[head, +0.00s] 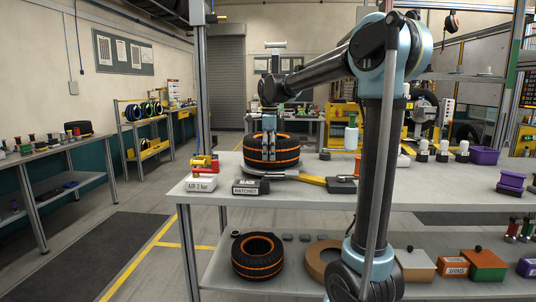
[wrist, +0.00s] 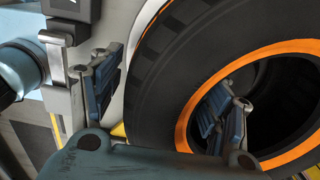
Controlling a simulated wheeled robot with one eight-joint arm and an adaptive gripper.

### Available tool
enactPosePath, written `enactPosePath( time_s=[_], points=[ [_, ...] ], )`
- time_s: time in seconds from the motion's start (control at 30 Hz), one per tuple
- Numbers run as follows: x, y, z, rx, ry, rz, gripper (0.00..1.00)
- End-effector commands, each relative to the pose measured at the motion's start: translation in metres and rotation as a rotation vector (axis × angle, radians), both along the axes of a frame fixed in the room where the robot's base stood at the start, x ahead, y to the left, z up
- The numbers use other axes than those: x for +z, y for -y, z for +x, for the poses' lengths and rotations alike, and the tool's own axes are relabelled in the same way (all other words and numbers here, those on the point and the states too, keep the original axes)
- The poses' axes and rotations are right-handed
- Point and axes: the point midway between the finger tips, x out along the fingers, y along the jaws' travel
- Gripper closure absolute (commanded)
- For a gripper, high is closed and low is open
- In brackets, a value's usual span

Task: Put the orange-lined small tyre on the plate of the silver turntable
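An orange-lined black tyre (head: 285,148) lies flat at the silver turntable (head: 262,174) on the bench; the plate under it is mostly hidden. My gripper (head: 268,152) points down at the tyre's near side. In the wrist view, the tyre (wrist: 155,75) fills the right half. The gripper's fingers (wrist: 160,105) are spread apart, one outside the tread and one within the tyre's hole, with the tyre wall between them. A light strip shows between the outer finger and the tread. Whether the inner finger touches the rim is unclear.
Another orange-lined tyre (head: 258,257) lies on the lower shelf beside a brown ring (head: 318,262). A ratchet box (head: 250,187) and an air box (head: 200,184) stand at the bench's front left. A yellow-handled tool (head: 312,180) lies right of the turntable.

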Motion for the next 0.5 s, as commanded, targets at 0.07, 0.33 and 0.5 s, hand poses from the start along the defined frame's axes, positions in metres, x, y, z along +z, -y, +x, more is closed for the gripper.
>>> enactPosePath(
  time_s=[0.07,0.33,0.5],
  points=[
    [0.000,0.000,0.000,0.000,0.000,0.000,0.30],
    [0.011,-0.001,0.000,0.001,0.000,0.000,0.30],
    [0.037,-0.001,0.000,0.001,0.001,0.000,0.30]
  ],
)
